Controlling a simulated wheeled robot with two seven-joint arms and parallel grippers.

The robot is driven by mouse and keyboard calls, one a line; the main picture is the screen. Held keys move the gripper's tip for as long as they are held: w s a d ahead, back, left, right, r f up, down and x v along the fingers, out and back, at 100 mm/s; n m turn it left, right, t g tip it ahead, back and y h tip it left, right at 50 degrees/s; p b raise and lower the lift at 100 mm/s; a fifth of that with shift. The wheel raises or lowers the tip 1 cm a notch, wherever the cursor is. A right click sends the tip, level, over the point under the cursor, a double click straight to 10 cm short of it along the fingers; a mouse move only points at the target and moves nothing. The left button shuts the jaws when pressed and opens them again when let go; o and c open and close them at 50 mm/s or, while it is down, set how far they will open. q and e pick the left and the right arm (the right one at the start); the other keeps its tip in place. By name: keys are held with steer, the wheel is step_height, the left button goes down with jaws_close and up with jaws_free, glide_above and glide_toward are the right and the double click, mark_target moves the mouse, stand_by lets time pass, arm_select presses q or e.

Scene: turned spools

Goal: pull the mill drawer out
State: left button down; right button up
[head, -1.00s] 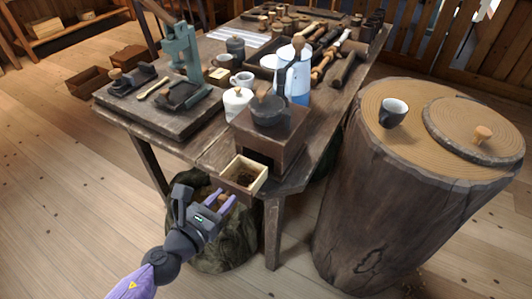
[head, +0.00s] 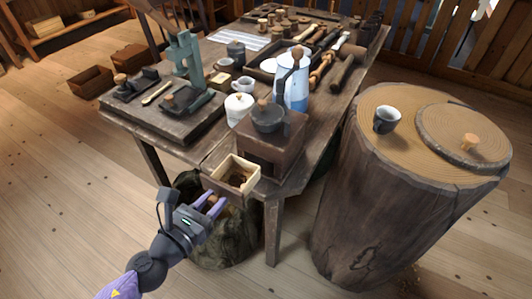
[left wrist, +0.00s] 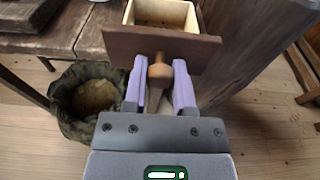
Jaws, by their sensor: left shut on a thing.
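The wooden coffee mill (head: 270,145) stands at the near corner of the workbench, with a dark bowl-shaped top. Its drawer (head: 234,175) sticks out of the front, showing pale inner walls and some brown stuff inside. In the left wrist view the drawer front (left wrist: 205,46) is a dark board with a round wooden knob (left wrist: 160,72). My left gripper (head: 212,203) is at the drawer front. Its purple fingers (left wrist: 160,85) are on both sides of the knob and shut on it. My right gripper is in neither view.
A white lidded jar (head: 239,108) and a blue-and-white pot (head: 292,82) stand close behind the mill. A sack (head: 225,245) is on the floor below the drawer. A big stump (head: 395,200) with a dark cup (head: 387,119) stands right of the workbench.

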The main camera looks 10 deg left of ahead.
mark_target(205, 187)
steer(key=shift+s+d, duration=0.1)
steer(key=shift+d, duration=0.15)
arm_select(q)
steer(key=shift+a+f, duration=0.1)
steer(key=shift+w+a+f+b, duration=0.1)
steer(key=shift+w+a+b, duration=0.05)
steer(key=shift+a+b, duration=0.15)
steer(key=shift+w+a+f+b, duration=0.1)
steer(key=shift+w+a+b, duration=0.15)
steer(key=shift+a, duration=0.3)
steer(key=shift+w+a+f+b, duration=0.15)
steer(key=shift+a+b, duration=0.2)
steer(key=shift+a, duration=0.2)
steer(key=shift+w+a+r+b, duration=0.1)
steer(key=shift+w+a+b, duration=0.15)
steer(key=shift+a, duration=0.3)
steer(key=w+a+b, duration=0.3)
steer(key=a+b, duration=0.4)
steer(key=a, duration=0.3)
steer(key=shift+w+f, duration=0.3)
steer(key=shift+f, duration=0.05)
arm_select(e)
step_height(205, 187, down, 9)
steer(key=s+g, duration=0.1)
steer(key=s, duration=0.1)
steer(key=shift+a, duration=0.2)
